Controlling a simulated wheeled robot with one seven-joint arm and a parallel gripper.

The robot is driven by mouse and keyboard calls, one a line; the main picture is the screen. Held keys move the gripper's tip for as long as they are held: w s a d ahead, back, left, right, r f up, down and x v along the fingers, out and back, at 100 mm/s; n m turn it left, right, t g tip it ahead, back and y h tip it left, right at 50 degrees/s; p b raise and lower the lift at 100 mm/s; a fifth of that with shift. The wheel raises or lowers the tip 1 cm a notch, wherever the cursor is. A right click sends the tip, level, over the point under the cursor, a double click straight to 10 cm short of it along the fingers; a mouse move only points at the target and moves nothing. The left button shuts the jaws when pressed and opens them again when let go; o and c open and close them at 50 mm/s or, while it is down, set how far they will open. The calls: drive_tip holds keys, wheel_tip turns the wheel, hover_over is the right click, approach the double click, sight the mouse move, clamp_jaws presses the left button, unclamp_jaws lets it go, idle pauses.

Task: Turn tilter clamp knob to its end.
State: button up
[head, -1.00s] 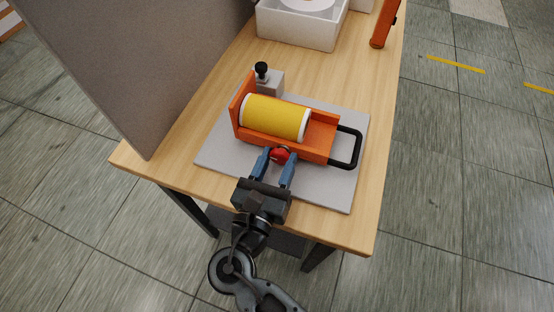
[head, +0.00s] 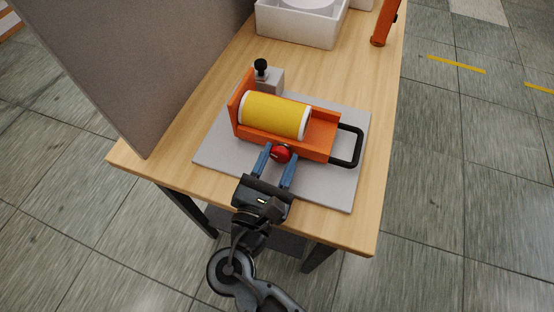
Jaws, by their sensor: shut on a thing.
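The red clamp knob (head: 281,153) sits on the near side of the orange tilter cradle (head: 318,142). The cradle holds a yellow roll (head: 273,115) with white ends lying on its side. My gripper (head: 279,158) reaches in from the front, with one blue finger on each side of the knob, and is shut on it. The red face of the knob shows between the fingertips. A black loop handle (head: 358,148) sticks out from the cradle's right end. Any mark showing the knob's angle is too small to tell.
The cradle stands on a grey plate (head: 222,150) on a wooden table (head: 330,75). A grey block with a black knob (head: 261,68) is behind it. A grey panel (head: 140,60) rises at left. A white box (head: 295,30) and an orange object (head: 384,25) are farther back.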

drive_tip(key=shift+m+b, duration=0.65)
drive_tip(key=shift+m, duration=0.95)
drive_tip(key=o, duration=1.1)
drive_tip(key=shift+c, duration=0.2)
drive_tip(key=shift+b+v, duration=0.55)
drive_tip(key=shift+v, duration=3.4)
